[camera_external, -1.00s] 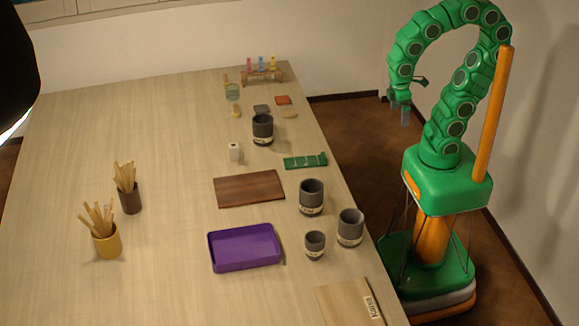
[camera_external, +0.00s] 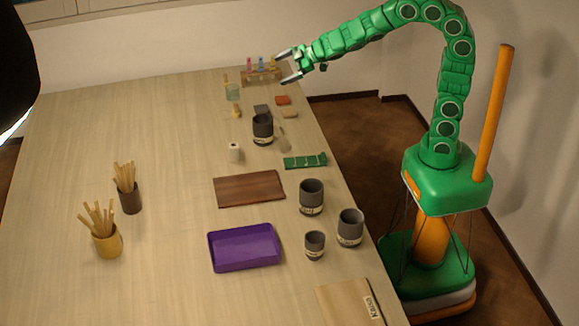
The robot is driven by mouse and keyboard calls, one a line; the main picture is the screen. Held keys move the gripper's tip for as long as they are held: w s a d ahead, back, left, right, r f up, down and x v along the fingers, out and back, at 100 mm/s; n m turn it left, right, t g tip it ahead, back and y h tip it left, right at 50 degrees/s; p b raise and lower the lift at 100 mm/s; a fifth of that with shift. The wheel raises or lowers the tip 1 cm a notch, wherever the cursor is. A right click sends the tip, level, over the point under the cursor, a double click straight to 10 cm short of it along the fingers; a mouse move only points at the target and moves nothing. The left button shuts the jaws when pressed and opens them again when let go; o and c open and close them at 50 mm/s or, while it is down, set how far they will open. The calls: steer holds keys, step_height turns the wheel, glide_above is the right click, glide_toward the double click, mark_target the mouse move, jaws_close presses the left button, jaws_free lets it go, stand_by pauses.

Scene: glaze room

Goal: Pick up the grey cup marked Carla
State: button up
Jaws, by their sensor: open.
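Several grey cups with pale name labels stand upright on the table; the names are too small to read, so I cannot tell which is marked Carla.
A purple tray (camera_external: 244,262), a brown board (camera_external: 249,203) and a green strip (camera_external: 305,161) lie among the cups. A rack of small coloured vials (camera_external: 262,76) stands at the back. Pots of wooden tools (camera_external: 131,199) stand at left.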

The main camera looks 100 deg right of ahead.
steer(key=w+f+n+t+y, duration=0.1)
steer(key=w+y, duration=0.1)
steer(key=w, duration=0.2)
steer(key=y, duration=0.7)
glide_toward(254, 124)
steer(key=d+f, duration=0.1)
steer(key=d, duration=0.1)
steer(key=shift+n, duration=0.3)
steer(key=shift+a+x, duration=0.2)
steer(key=shift+x, duration=1.2)
steer(key=shift+a+x, duration=0.15)
steer(key=shift+x, duration=1.25)
steer(key=shift+a+x, duration=0.2)
steer(key=shift+x, duration=1.2)
steer(key=shift+s+r, duration=0.15)
steer(key=shift+r, duration=0.05)
steer(key=c, duration=1)
steer(key=shift+c, duration=0.2)
steer(key=shift+r, duration=0.1)
